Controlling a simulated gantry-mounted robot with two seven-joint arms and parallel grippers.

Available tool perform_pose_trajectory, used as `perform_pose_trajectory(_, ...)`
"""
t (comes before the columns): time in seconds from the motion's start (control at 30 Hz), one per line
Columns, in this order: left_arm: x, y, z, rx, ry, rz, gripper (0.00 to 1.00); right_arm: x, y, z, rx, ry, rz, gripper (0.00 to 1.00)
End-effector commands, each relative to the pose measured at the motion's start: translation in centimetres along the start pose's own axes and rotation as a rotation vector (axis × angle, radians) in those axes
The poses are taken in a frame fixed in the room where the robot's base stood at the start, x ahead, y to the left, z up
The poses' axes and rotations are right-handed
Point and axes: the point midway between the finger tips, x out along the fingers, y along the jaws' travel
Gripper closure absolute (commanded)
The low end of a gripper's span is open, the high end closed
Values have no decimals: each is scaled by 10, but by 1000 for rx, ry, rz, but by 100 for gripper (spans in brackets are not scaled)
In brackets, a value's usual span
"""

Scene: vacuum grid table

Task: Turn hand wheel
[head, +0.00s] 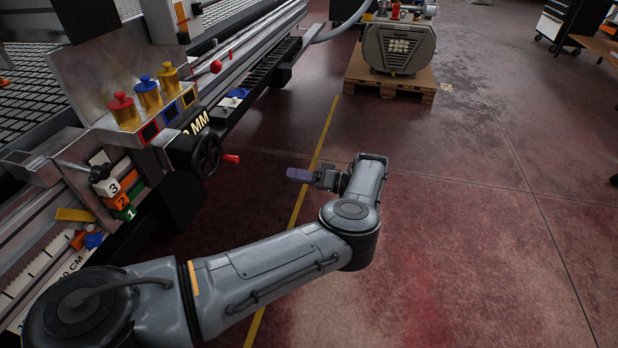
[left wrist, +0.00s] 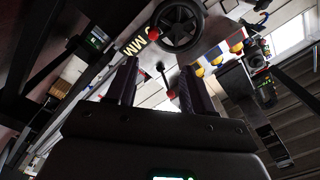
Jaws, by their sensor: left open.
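The black hand wheel (head: 206,155) with a red handle (head: 231,158) is mounted on the front of the machine in the head view. My left gripper (head: 290,174) is to the right of the wheel, apart from it, with its fingers pointing left toward it. In the left wrist view the wheel (left wrist: 178,24) shows near the top, beyond the fingers. A red knob (left wrist: 170,95) shows between the fingers in that view. The left gripper (left wrist: 155,80) is open, its two fingers apart, and nothing is visibly held. My right gripper is not in view.
Red, blue and yellow knobs (head: 147,94) stand on the panel above the wheel. Numbered blocks (head: 118,198) are at its left. A pump unit on a wooden pallet (head: 391,84) stands at the back. The red floor (head: 480,220) on the right is clear.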

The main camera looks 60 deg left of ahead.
Motion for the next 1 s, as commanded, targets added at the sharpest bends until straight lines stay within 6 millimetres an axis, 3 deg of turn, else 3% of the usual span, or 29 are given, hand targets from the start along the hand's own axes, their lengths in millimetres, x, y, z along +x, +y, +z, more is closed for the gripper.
perform_pose_trajectory(0.3,-28,0,0,1,-1,0,48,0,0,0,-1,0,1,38)
perform_pose_trajectory(0.67,-31,0,0,0,-1,-1,49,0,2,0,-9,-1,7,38)
perform_pose_trajectory(0.87,-31,6,4,-50,-20,31,80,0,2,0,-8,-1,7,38)
perform_pose_trajectory(1.0,-34,34,17,-145,-109,166,100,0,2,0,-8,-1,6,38)
